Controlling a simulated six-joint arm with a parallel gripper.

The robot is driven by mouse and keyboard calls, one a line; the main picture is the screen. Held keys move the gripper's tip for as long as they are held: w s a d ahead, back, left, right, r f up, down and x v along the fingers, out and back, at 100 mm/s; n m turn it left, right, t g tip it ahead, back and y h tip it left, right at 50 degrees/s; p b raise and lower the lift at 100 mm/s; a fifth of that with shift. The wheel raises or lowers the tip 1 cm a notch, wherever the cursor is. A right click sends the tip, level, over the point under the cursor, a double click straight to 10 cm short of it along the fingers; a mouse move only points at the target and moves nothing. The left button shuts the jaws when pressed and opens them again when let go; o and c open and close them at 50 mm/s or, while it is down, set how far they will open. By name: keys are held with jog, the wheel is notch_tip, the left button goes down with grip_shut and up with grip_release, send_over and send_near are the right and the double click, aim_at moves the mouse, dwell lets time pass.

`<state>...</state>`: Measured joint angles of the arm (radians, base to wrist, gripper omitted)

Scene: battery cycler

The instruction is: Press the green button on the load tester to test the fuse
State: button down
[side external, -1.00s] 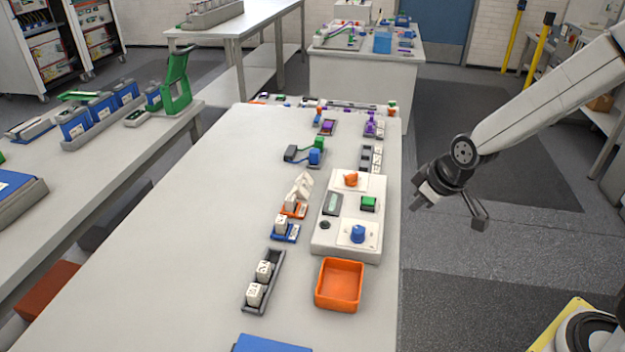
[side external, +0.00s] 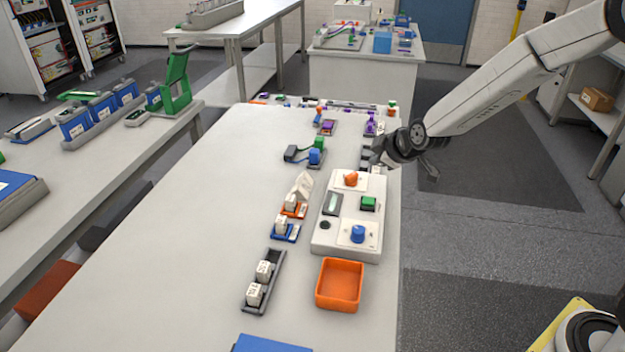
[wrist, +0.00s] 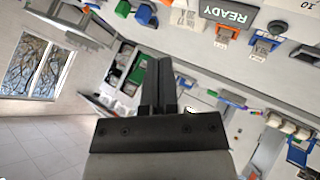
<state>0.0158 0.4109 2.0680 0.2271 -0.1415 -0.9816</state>
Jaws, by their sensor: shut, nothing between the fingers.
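The load tester (side external: 345,248) is a white box near the right edge of the table. It carries a green button (side external: 368,203), a display (side external: 332,203), an orange knob (side external: 351,179) and a blue knob (side external: 358,233). The display reads READY in the wrist view (wrist: 229,14); the green button is not seen there. My gripper (side external: 376,157) is beyond the tester's far end, above the table's right edge, apart from the button. Its fingers are shut and empty in the wrist view (wrist: 165,75). I cannot tell which piece is the fuse.
An orange tray (side external: 340,304) stands in front of the tester. An orange holder (side external: 293,212) and a blue holder (side external: 286,233) with white blocks are at its left, with a grey rack (side external: 249,300) nearer. The table's left part (side external: 200,240) is clear.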

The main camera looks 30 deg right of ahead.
aim_at(371, 201)
jog(key=shift+f, duration=0.2)
jog(key=shift+f, duration=4.2)
jog(key=shift+f, duration=0.95)
dwell(0.4)
jog(key=shift+r, duration=0.95)
jog(key=shift+r, duration=2.5)
